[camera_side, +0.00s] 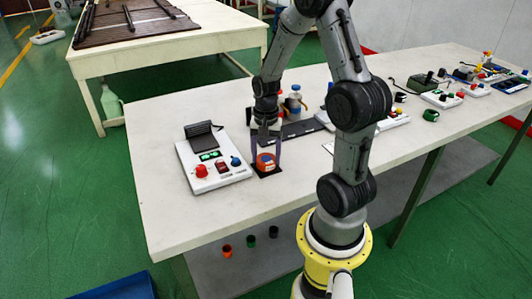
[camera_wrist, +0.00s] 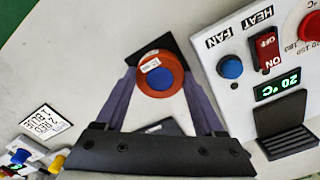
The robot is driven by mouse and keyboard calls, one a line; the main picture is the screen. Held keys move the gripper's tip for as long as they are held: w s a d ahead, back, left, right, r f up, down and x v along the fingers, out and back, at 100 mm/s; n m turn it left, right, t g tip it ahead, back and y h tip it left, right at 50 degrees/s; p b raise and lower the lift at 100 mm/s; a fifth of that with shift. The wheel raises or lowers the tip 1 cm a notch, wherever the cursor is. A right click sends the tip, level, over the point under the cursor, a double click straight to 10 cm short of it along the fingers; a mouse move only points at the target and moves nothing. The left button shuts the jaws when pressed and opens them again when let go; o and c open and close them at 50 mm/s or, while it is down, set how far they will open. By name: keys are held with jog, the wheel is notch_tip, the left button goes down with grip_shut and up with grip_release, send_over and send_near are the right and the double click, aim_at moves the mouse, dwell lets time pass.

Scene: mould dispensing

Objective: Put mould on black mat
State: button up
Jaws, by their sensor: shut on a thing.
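The mould (camera_side: 265,161) is a small round orange-red piece with a blue centre and a pale label; it also shows in the wrist view (camera_wrist: 160,75). My gripper (camera_side: 266,156) points down with its purple fingers shut on the mould's two sides, as the wrist view shows (camera_wrist: 158,80). The small black mat (camera_side: 270,173) lies under the mould, its corner showing past the mould in the wrist view (camera_wrist: 150,49). The mould is over the mat, at or very near its surface; I cannot tell whether it touches.
A white control box (camera_side: 215,172) with knobs, switch and green display stands close to the left of the mat. A dark plate (camera_side: 300,129) and bottles (camera_side: 295,103) stand behind. More devices (camera_side: 441,98) line the table's right side. The table's front left is clear.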

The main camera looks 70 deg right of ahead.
jog(key=shift+f, duration=0.25)
dwell(0.8)
jog(key=o, duration=1.5)
jog(key=shift+r, duration=3.5)
